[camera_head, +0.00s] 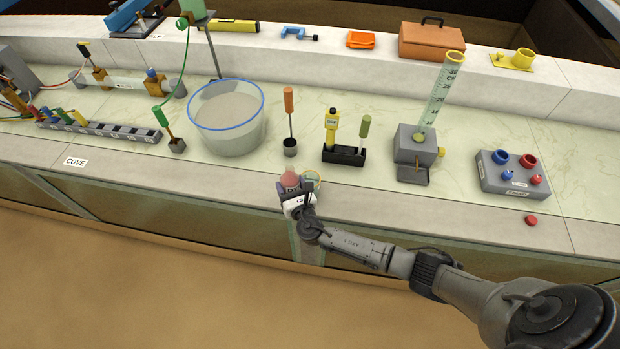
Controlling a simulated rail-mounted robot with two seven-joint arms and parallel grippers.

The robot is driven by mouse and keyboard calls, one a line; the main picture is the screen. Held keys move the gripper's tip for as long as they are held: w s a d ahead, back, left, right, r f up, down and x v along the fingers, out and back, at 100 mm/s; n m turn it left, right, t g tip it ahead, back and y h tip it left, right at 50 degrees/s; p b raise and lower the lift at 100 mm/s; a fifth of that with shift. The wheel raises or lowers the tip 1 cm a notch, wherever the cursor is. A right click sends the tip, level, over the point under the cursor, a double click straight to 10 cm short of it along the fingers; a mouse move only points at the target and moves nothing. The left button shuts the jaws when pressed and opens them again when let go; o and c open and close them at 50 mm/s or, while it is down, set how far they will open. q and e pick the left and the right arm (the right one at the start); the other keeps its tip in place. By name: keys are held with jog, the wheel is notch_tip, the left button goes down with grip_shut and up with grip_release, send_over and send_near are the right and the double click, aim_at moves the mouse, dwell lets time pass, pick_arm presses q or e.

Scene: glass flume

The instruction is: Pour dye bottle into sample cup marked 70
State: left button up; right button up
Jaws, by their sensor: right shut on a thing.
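My right gripper (292,194) is at the front edge of the counter, below the middle of the view. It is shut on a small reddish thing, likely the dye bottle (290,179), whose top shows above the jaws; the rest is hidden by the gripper. Just right of it is a small clear round vessel with a yellowish rim (313,178), perhaps the sample cup. It is partly hidden by the gripper, and I cannot tell if they touch. No 70 mark is readable. My left gripper is out of view.
Behind the gripper stand a blue-rimmed bucket (230,135), an orange-handled tool in a dark pot (290,146), a black holder (343,155) and a tilted measuring cylinder (440,95). A grey control box (512,178) and red round piece (531,220) are to the right.

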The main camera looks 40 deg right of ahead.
jog(key=shift+d+r+m, duration=0.15)
jog(key=shift+m, duration=0.35)
jog(key=shift+d+r+m+p, duration=0.1)
jog(key=shift+r+m+p, duration=0.5)
jog(key=shift+r+m, duration=0.1)
jog(key=shift+d+r+m+g+y, duration=0.15)
jog(key=shift+r+m+g+y, duration=0.15)
jog(key=shift+m, duration=0.1)
jog(key=shift+f, duration=0.15)
jog(key=shift+d+m, duration=0.15)
jog(key=shift+m, duration=0.45)
jog(key=shift+d+m+y, duration=0.3)
jog(key=shift+d+m, duration=0.1)
jog(key=shift+m, duration=0.5)
jog(key=shift+s+a, duration=0.1)
jog(key=shift+m+g, duration=0.3)
